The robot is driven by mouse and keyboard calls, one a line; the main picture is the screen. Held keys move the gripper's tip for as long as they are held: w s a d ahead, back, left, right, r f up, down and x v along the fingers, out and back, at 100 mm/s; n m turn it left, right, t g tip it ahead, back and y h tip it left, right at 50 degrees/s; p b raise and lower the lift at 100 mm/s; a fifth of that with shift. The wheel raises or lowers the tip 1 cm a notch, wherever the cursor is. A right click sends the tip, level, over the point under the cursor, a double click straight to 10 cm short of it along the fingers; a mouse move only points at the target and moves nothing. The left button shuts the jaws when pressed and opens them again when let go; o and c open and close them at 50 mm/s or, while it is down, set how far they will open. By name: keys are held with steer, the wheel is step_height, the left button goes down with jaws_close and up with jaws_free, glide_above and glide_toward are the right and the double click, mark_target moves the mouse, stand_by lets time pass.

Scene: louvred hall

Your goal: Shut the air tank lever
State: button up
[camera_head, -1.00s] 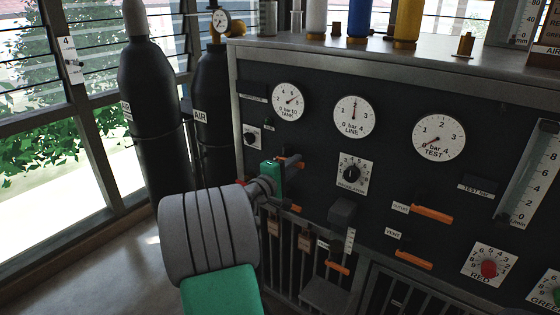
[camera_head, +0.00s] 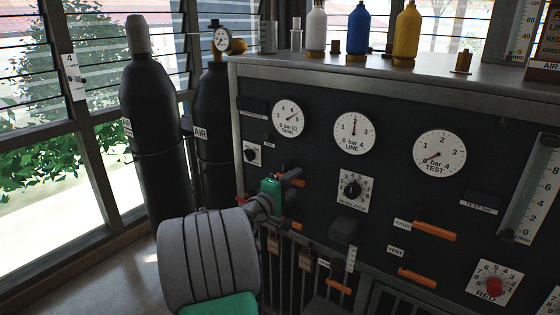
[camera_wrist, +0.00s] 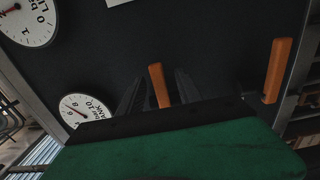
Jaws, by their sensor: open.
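My gripper (camera_head: 289,180) is at the front panel, below the tank gauge (camera_head: 288,118). In the wrist view its two dark fingers (camera_wrist: 158,92) are apart, one on each side of an orange lever handle (camera_wrist: 160,84). Whether they touch it I cannot tell. In the head view that orange handle (camera_head: 293,172) is partly hidden by my gripper; it lies roughly level along the panel. No label for it is readable. A second orange handle (camera_wrist: 278,70) stands outside the fingers in the wrist view; in the head view my gripper and wrist mostly cover that area.
The panel also has line (camera_head: 354,132) and test (camera_head: 439,155) gauges, a regulator knob (camera_head: 352,190), and outlet (camera_head: 435,231) and vent (camera_head: 417,277) levers. Black air cylinders (camera_head: 150,130) stand left of it. Bottles (camera_head: 357,30) stand on top. Bare floor shows at lower left.

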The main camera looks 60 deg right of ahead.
steer(key=shift+a, duration=0.1)
steer(key=w+a, duration=0.1)
steer(key=a, duration=0.5)
steer(key=shift+a+b, duration=0.35)
steer(key=shift+b, duration=0.1)
